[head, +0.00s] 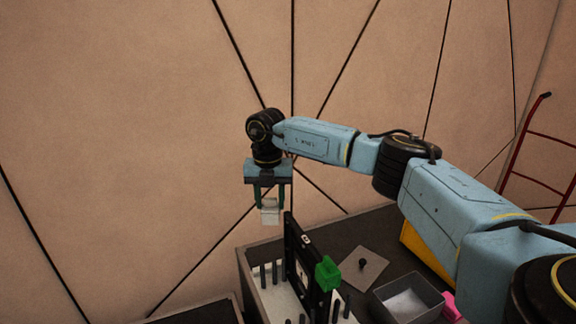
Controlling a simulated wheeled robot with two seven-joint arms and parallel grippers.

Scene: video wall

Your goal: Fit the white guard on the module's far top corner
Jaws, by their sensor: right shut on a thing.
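My right gripper (270,204) points down and is shut on the white guard (270,213), a small pale piece between its fingers. The guard is in the air, above and to the left of the module's far top corner, apart from it as far as I can see. The module (302,262) is a thin black panel standing upright in a pale tray with dark pegs. A green piece (327,273) sits at the module's near top corner. My left gripper is not in view.
A grey open box (408,299) stands to the right of the module, with a pink object (451,307) beside it. A flat grey plate with a dark knob (361,268) lies behind the box. A red hand truck (535,150) stands at the far right.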

